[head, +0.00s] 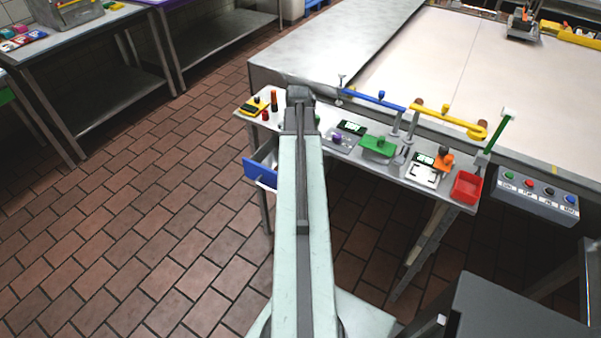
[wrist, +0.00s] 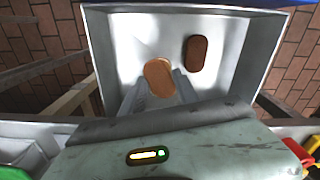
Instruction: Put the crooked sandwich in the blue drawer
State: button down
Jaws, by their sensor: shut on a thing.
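The blue drawer (head: 257,172) is pulled out under the left end of the narrow bench; its light interior (wrist: 112,40) fills the upper middle of the wrist view. My gripper (wrist: 160,88) points into the drawer with its two grey fingers. It is shut on a light brown, rounded sandwich (wrist: 159,75) at the fingertips. A darker brown oblong piece (wrist: 196,53) lies on the drawer floor to the right, apart from the held one. I cannot tell whether the held sandwich touches the floor. In the head view my arm hides the fingers and part of the drawer.
The narrow bench (head: 322,143) carries small tools, a green block (head: 378,147) and a red tray (head: 466,187). A button box (head: 535,194) is at its right. A large pale table (head: 450,60) stands behind. The tiled floor at left is clear.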

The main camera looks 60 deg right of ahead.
jog(key=shift+f+b, duration=2)
jog(key=shift+b, duration=0.05)
jog(key=c, duration=1.2)
grip_release()
jog(key=shift+r, duration=0.1)
jog(key=shift+r, duration=0.1)
notch_tip(320, 180, up, 12)
jog(key=p, duration=1.2)
